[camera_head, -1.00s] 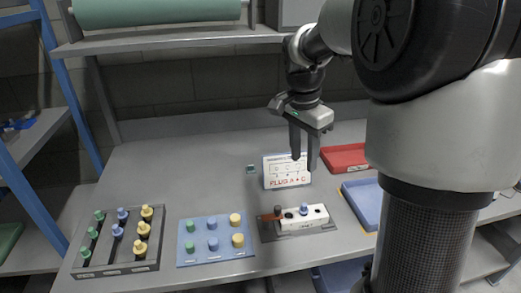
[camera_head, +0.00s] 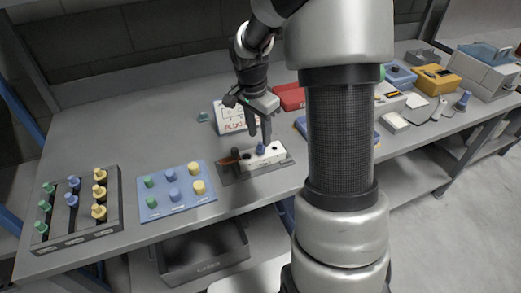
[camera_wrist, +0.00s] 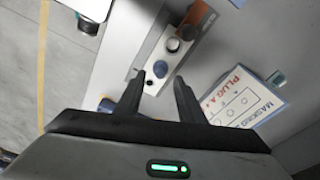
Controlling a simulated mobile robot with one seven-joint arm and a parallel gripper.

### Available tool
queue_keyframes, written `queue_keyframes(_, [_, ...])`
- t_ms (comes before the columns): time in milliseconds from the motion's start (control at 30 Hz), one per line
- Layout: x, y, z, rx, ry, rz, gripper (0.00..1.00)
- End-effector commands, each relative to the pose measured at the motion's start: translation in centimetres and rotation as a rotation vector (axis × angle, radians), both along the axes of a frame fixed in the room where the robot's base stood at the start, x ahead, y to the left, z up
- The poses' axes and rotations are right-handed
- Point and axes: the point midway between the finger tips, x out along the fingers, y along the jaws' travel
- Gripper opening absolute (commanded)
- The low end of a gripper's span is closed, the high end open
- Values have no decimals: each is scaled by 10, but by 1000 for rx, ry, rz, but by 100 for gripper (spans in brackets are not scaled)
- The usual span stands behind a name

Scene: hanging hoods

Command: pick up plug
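In the head view a blue plug (camera_head: 261,149) stands upright in a white socket block (camera_head: 272,153) on a dark base plate. My gripper (camera_head: 260,130) is above this block, fingers pointing down, close over the blue plug. In the wrist view my gripper (camera_wrist: 158,88) is open with nothing between its fingers. The blue plug (camera_wrist: 160,68) shows just beyond the fingertips. The block also carries a dark knob and a brown piece (camera_head: 230,159) at its left end. More green, blue and yellow plugs stand in a black rack (camera_head: 112,222) and on a blue board (camera_head: 180,211).
A white sign (camera_head: 229,116) reading PLUG stands behind the block. A red tray (camera_head: 290,97) lies behind and right, with a blue tray (camera_head: 303,127) partly hidden by my arm. Boxes and tools fill the right end. The table's back left is clear.

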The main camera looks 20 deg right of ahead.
Motion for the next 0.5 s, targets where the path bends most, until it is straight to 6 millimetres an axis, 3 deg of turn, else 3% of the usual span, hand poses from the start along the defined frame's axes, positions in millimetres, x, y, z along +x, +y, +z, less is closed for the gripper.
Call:
queue_keyframes(200, [1, -2, -30, 1, 3, 0, 35])
queue_keyframes(467, [1, -3, -33, 1, 1, 0, 35])
queue_keyframes(500, [1, -3, -33, 1, 1, 0, 32])
